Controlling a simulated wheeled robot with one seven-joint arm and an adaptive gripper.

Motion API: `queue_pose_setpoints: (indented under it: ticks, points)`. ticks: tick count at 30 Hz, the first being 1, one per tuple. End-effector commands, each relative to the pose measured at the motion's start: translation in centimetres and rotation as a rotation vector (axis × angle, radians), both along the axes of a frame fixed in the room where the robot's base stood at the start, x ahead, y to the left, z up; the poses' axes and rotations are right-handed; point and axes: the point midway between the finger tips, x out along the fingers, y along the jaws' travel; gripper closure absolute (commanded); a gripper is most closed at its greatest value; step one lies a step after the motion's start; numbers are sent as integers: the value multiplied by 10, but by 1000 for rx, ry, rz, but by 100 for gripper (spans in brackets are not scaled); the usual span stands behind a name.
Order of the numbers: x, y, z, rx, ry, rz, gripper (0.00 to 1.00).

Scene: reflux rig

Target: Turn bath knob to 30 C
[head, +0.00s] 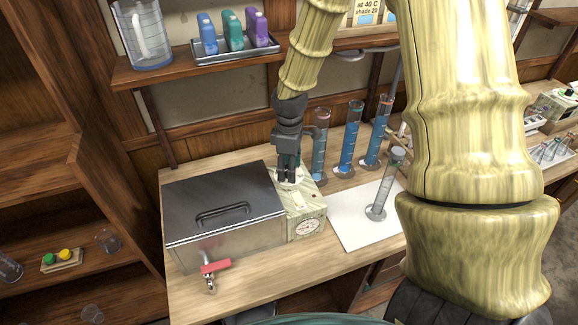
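The bath is a metal box (245,238) with a dark lid and handle, at the front left of the bench. A cream control unit (307,208) joins its right side and carries a round dial (306,227) on its front face. The dial's reading is too small to make out. My gripper (287,178) points down at the top of the control unit, near its back. The bath knob cannot be made out; my gripper covers that part of the top. Whether the fingers touch or hold anything cannot be told.
Several measuring cylinders with blue liquid (346,142) stand close behind and right of my gripper. A clear cylinder (377,190) stands on a white mat (350,225). A red-handled tap (215,267) sticks out at the bath's front. A shelf with bottles (232,35) hangs above.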

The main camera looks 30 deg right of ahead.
Motion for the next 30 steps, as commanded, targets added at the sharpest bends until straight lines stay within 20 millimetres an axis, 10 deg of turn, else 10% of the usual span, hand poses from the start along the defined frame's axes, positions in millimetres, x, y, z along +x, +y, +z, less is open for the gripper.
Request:
queue_pose_setpoints:
  ticks: [6,30]
  points:
    - [0,0,0,0,0,0,92]
    - [1,0,1,-1,-1,-384,92]
